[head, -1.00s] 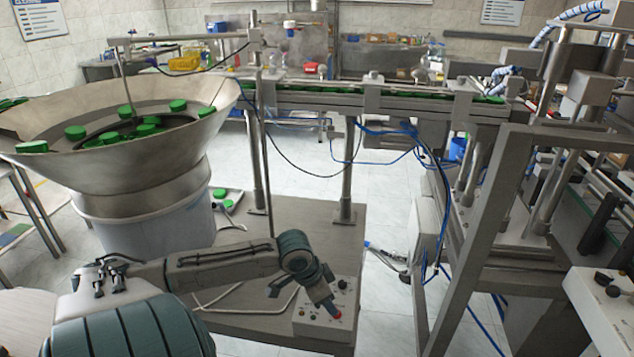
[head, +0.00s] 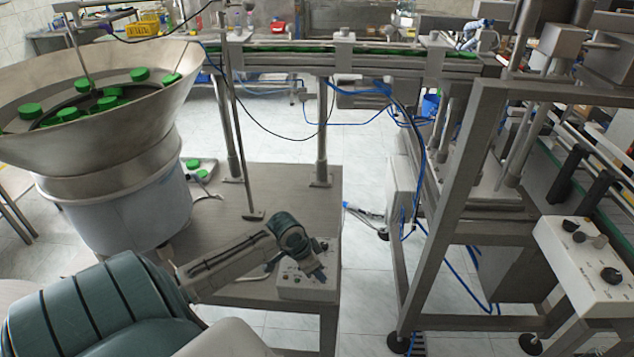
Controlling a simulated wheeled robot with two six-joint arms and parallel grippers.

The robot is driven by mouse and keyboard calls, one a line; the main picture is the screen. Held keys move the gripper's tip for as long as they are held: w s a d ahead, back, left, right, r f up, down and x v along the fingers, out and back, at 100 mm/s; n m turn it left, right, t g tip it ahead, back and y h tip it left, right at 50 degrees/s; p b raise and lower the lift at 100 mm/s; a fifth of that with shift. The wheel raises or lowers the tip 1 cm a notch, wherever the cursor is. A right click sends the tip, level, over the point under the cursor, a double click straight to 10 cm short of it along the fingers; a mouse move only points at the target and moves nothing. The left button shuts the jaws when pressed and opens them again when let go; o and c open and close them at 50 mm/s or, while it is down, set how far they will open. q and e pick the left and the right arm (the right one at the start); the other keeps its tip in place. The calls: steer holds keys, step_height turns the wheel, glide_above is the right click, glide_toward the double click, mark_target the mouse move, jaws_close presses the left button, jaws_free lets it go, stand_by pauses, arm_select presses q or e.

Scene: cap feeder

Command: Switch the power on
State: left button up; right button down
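A small white control box (head: 296,291) with knobs and buttons sits at the front right corner of the metal feeder table. My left arm comes in from the lower left, and its gripper (head: 318,274) is over the top right part of this box. The gripper hides part of the panel, and its fingers are too small to tell open from shut. A second white control box (head: 590,275) with dark knobs stands at the right edge. Which control is the power switch cannot be told. My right gripper is not in view.
A large metal bowl (head: 130,110) with several green caps stands at the left. A conveyor rail (head: 290,60) with caps runs across the back. A metal frame (head: 455,190) stands right of centre. Open floor lies between table and frame.

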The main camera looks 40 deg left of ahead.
arm_select(q)
steer(key=shift+x, duration=0.95)
steer(key=shift+a, duration=0.1)
steer(key=c, duration=1)
